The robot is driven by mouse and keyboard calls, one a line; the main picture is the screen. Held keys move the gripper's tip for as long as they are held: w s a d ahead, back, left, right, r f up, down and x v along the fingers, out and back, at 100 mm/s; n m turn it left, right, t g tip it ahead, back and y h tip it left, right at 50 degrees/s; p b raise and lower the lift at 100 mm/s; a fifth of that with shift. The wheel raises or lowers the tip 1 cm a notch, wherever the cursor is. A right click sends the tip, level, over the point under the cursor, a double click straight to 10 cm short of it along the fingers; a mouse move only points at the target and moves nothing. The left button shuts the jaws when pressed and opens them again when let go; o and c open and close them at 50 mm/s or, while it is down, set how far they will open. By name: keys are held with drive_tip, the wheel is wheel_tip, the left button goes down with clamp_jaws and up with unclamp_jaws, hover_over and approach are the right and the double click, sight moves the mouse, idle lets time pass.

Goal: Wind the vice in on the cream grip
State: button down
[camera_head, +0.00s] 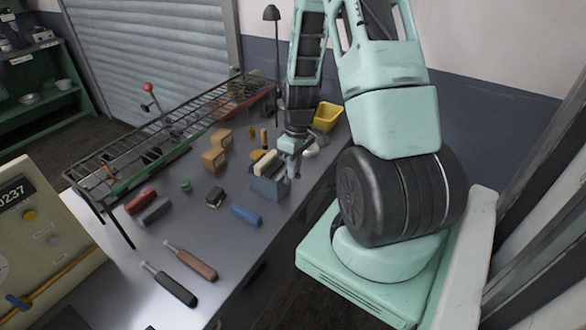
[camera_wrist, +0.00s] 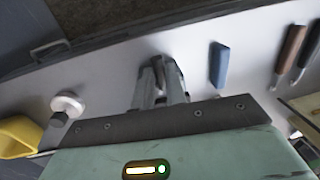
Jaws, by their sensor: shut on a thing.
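The blue-grey vice (camera_head: 270,188) stands on the metal bench near its right edge. The cream grip (camera_head: 262,163) sits upright at the top of the vice, between its jaws. My gripper (camera_head: 291,172) is at the right side of the vice, pointing down, and is shut on what seems to be the vice's handle. The handle is mostly hidden by the fingers. In the wrist view, my gripper (camera_wrist: 160,82) shows its two fingers close together around a narrow dark piece. I cannot tell how tightly the vice jaws press on the grip.
A blue block (camera_head: 246,214) lies in front of the vice, with a black block (camera_head: 214,197) left of it. Cardboard boxes (camera_head: 214,158) and a wire rack (camera_head: 160,135) are behind. A yellow bin (camera_head: 327,117) stands at the far right. Two handled tools (camera_head: 190,262) lie nearer.

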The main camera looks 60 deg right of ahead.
drive_tip(key=d+f+y+b, duration=0.1)
drive_tip(key=d+y, duration=0.1)
drive_tip(key=y, duration=0.2)
drive_tip(key=d+f+y+b, duration=0.1)
drive_tip(key=d+y+b, duration=0.1)
drive_tip(key=y, duration=0.2)
drive_tip(key=d+f+y+b, duration=0.1)
drive_tip(key=d+f+y, duration=0.1)
drive_tip(key=y, duration=0.1)
drive_tip(key=shift+w+g+y+b, duration=0.25)
drive_tip(key=shift+g+y+b, duration=0.05)
drive_tip(key=shift+g+y, duration=0.1)
drive_tip(key=shift+d+f+y+b, duration=0.25)
drive_tip(key=shift+f+y+b, duration=0.3)
drive_tip(key=shift+y+b, duration=0.65)
drive_tip(key=shift+d+f+y+b, duration=0.1)
drive_tip(key=shift+f+y+b, duration=0.1)
drive_tip(key=shift+y+b, duration=0.6)
drive_tip(key=c, duration=1.4)
unclamp_jaws()
drive_tip(key=shift+c, duration=0.2)
